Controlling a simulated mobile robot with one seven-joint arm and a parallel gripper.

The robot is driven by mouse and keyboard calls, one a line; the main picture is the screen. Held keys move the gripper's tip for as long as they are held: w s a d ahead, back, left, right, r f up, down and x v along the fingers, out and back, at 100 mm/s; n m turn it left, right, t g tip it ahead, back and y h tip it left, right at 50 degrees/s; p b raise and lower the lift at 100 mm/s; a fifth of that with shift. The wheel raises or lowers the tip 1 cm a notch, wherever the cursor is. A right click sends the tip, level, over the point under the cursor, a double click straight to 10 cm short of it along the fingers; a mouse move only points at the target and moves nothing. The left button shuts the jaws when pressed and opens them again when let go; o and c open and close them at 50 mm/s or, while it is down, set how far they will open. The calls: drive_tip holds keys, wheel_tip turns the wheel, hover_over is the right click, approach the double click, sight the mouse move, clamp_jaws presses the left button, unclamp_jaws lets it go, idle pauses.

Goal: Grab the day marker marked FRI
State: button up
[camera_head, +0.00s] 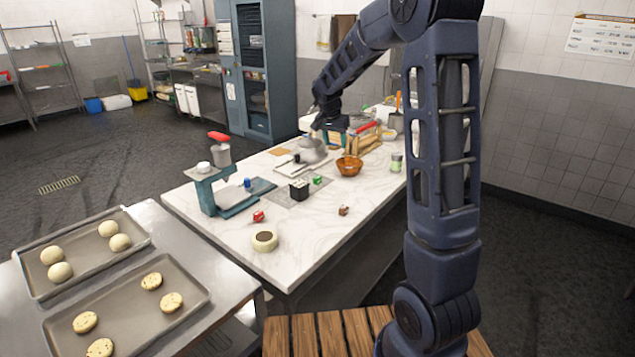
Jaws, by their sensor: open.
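Several small blocks, which may be day markers, lie on the white marble counter (215,235). A red block (258,216) is near the front left, a brown one (343,210) on the right, a green one (318,180) near the middle and a blue one (247,184) by the teal press. Their lettering is too small to read, so I cannot tell which says FRI. My gripper (312,148) is small in view over the back of the counter, beyond these blocks. It is open, with no block visible in it.
A teal press (212,192), a dark box (299,190), a round tan item (264,241), an orange bowl (349,165) and a green-topped jar (396,162) stand on the counter. Trays of dough (75,225) and cookies (125,305) occupy the steel table. The counter's front is mostly clear.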

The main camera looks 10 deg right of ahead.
drive_tip(key=m, duration=0.2)
approach(317, 178)
drive_tip(key=shift+h, duration=0.5)
drive_tip(key=shift+w+a+x, duration=0.1)
drive_tip(key=shift+a+x, duration=0.05)
drive_tip(key=shift+x, duration=1.45)
drive_tip(key=shift+w+a+x, duration=0.1)
drive_tip(key=shift+x, duration=1.45)
drive_tip(key=shift+w+a+x, duration=0.1)
drive_tip(key=shift+a+x, duration=0.05)
drive_tip(key=shift+x, duration=1.45)
drive_tip(key=shift+s, duration=0.1)
drive_tip(key=c, duration=1.1)
drive_tip(key=shift+o, duration=0.2)
drive_tip(key=shift+r, duration=0.1)
